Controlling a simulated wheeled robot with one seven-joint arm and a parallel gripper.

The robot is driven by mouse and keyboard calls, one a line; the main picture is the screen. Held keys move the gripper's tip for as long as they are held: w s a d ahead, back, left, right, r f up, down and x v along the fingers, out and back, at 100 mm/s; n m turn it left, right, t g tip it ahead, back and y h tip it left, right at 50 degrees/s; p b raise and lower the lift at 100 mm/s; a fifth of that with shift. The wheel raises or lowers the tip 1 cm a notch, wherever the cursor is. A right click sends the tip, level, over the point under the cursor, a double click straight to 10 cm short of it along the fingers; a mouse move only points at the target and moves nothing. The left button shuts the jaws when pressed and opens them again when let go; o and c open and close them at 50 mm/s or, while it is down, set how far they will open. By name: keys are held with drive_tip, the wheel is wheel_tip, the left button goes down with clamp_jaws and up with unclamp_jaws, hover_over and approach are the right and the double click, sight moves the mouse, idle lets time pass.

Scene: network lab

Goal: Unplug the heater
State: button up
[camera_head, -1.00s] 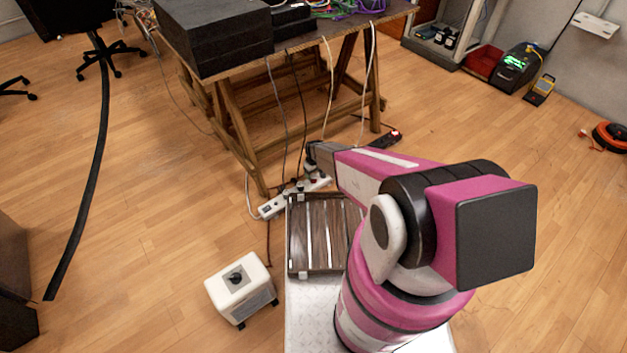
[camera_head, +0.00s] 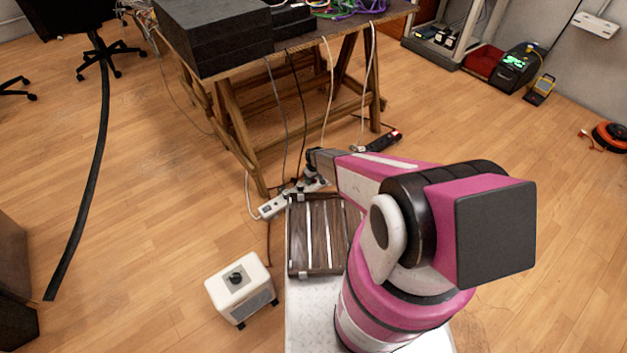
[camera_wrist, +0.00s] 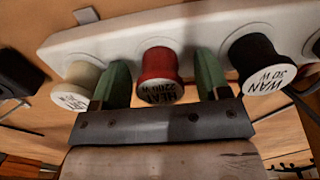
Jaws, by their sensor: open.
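The heater (camera_head: 240,286) is a small white box with a dark knob, standing on the floor left of my base. A white power strip (camera_head: 272,208) lies on the floor by the table; it also fills the top of the wrist view (camera_wrist: 130,38). In the wrist view a red plug (camera_wrist: 158,66), labelled like "HEAT 2200 W", sits in the strip. My gripper (camera_wrist: 160,80) is open, with one green finger on each side of the red plug. Whether the fingers touch it cannot be told. In the head view my gripper (camera_head: 313,160) is over the strip, its fingers mostly hidden.
A wooden trestle table (camera_head: 240,130) with hanging cables stands behind. A second, dark strip (camera_head: 384,142) lies further right.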

drive_tip(key=shift+c, duration=0.3)
idle(0.4)
drive_tip(key=c, duration=1.1)
drive_tip(key=shift+r, duration=3)
drive_tip(key=shift+c, duration=0.2)
